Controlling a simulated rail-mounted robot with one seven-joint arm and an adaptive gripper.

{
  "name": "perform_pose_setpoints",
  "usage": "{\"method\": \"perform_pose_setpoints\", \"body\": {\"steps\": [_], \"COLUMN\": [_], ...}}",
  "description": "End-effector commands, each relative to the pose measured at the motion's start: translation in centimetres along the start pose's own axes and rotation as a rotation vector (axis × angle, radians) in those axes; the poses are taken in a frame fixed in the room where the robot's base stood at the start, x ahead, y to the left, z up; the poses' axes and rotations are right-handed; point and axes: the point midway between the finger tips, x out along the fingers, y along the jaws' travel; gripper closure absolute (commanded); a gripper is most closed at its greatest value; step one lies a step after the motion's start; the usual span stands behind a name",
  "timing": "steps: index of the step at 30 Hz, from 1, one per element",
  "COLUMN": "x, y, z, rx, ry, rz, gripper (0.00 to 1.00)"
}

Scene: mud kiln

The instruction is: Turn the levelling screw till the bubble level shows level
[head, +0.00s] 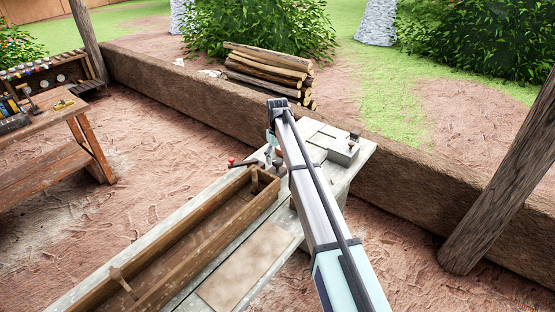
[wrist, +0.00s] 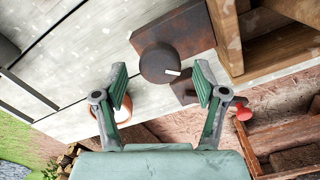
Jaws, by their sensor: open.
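A dark round knob (wrist: 158,64) with a white mark on its edge sits by a brown plate (wrist: 190,30) on the pale bench in the wrist view; it looks like the levelling screw. My gripper (wrist: 161,72) is open, its two green fingers apart on either side of the knob in the picture. I cannot tell the height gap, and no contact is clear. A round thing with a white rim (wrist: 138,102) is partly hidden behind the left finger; I cannot tell whether it is the bubble level. In the head view my arm hides the knob.
A long wooden trough (head: 190,247) lies along the pale bench (head: 348,178). A grey block (head: 343,153) stands at the bench's far right. A red-ended handle (wrist: 243,112) is right of my gripper in the wrist view. A low mud wall (head: 170,90) runs behind.

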Motion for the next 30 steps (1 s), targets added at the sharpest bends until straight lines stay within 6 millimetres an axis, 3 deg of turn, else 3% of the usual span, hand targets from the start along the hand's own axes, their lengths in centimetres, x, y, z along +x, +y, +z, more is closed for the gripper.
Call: {"method": "perform_pose_setpoints", "body": {"steps": [16,21,30], "x": [-9.5,-10.7,-10.9], "y": [0.0,0.0,0.0], "z": [0.0,0.0,0.1], "rx": [0.0,0.0,0.0], "ry": [0.001,-0.001,-0.001], "rz": [0.0,0.0,0.0], "gripper": [0.29,0.29,0.29]}}
